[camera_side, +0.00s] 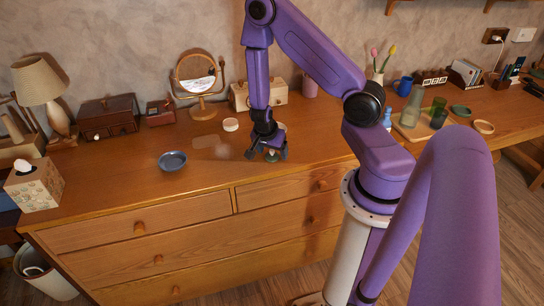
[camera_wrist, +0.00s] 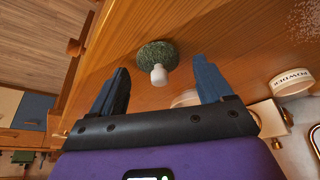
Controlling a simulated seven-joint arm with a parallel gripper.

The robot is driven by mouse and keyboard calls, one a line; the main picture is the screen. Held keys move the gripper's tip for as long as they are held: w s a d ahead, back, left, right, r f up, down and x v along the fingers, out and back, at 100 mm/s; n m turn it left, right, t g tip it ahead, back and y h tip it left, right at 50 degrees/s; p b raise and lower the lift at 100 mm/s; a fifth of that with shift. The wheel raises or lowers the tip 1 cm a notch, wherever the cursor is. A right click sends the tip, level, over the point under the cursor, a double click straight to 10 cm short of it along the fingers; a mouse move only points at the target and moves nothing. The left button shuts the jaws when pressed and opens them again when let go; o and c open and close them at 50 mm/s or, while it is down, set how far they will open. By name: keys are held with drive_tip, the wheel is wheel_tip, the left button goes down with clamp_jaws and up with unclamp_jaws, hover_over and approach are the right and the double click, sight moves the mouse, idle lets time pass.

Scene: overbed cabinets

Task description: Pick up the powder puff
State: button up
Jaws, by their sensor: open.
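In the side view the puff (camera_side: 272,156) shows small and partly hidden beneath my gripper (camera_side: 266,150), which points down near the dresser's front edge. My gripper is open, with nothing held. I cannot tell whether a finger touches the puff.
A round white tin (camera_wrist: 290,83) with lettering stands near the puff. A blue-grey bowl (camera_side: 172,161) is to the left. A mirror (camera_side: 196,82) and a cream box (camera_side: 240,97) stand behind. The dresser top around the bowl is clear.

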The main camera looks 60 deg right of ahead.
drive_tip(key=c, duration=1.1)
drive_tip(key=shift+r, duration=0.15)
drive_tip(key=shift+r, duration=4.85)
drive_tip(key=shift+o, duration=0.7)
drive_tip(key=shift+c, duration=0.3)
